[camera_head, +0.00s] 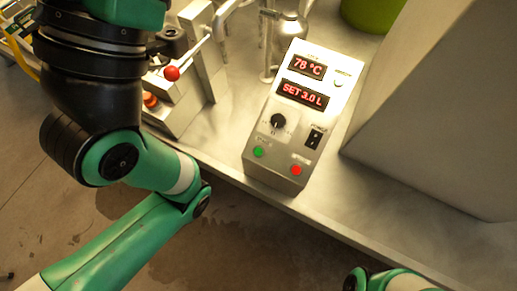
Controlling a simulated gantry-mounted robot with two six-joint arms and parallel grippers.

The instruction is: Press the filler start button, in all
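A metal control box (262,172) stands near the front edge of the steel counter. Its lit upper panel reads 78 °C and SET 3.0 L. Below are a black knob (278,121) and a black rocker switch (314,138). A green button (258,152) is at the lower left of its face and a red button (296,170) at the lower right. Their small labels are too blurred to read. Nothing covers either button. My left arm crosses the left side of the picture, but its gripper is out of view. Only a bit of my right arm shows at the bottom right; its gripper is out of view.
Left of the box stands a metal device with a red ball-tipped lever (172,73) and an orange-red button (150,102). A metal vessel (288,32) is behind the box. A large grey housing (435,120) rises at the right. A green bucket (372,12) is at the back.

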